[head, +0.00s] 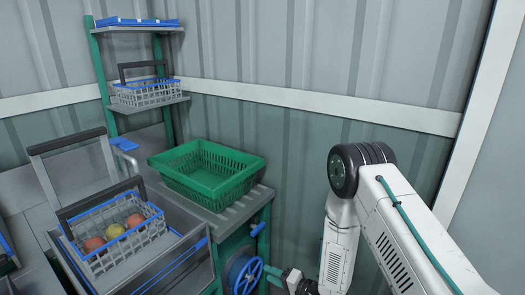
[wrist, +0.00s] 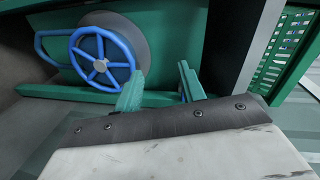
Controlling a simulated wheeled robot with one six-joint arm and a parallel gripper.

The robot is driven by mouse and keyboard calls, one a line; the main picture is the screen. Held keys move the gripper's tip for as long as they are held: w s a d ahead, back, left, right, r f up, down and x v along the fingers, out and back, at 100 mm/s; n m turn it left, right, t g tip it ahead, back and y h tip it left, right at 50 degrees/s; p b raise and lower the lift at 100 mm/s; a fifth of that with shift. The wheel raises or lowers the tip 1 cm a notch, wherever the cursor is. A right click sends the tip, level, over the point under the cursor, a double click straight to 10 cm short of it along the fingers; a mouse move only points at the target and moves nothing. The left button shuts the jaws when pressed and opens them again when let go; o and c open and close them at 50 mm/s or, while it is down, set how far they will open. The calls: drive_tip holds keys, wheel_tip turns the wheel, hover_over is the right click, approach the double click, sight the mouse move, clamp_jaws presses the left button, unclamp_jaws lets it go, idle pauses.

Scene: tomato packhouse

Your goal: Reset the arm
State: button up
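My white arm (head: 400,235) rises at the right of the head view and folds down at a black-capped joint. My gripper (head: 270,271) is low in the head view, just right of a blue handwheel (head: 243,276). In the wrist view, my gripper's (wrist: 160,88) two green fingers stand apart with nothing between them, so it is open and empty. The blue handwheel (wrist: 101,57) shows beyond and left of the fingers. I cannot tell the exact gap between them, but no touch is visible.
A green crate (head: 182,184) sits on a grey bench. A wire basket with several fruits (head: 152,211) stands in a grey bin at left. A shelf rack (head: 97,65) holds another basket (head: 148,93). A corrugated wall closes the back.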

drive_tip(key=s+d+f+n+g+h, duration=0.2)
drive_tip(key=d+f+n+g+h, duration=0.1)
drive_tip(key=d+f+h, duration=0.35)
drive_tip(key=s+d+r+n+g+h, duration=0.35)
drive_tip(key=d+r+h, duration=0.35)
drive_tip(key=d+r, duration=0.65)
drive_tip(key=s+d+r, duration=0.1)
drive_tip(key=s+r, duration=1.3)
drive_tip(key=r, duration=0.3)
drive_tip(key=s+d+r+m+g, duration=0.1)
drive_tip(key=s+d+r, duration=0.1)
drive_tip(key=s+r, duration=1.2)
wheel_tip(320, 180, up, 3)
drive_tip(key=shift+r, duration=0.2)
drive_tip(key=shift+s+g+y, duration=0.1)
drive_tip(key=shift+g+y, duration=0.15)
drive_tip(key=shift+c, duration=0.4)
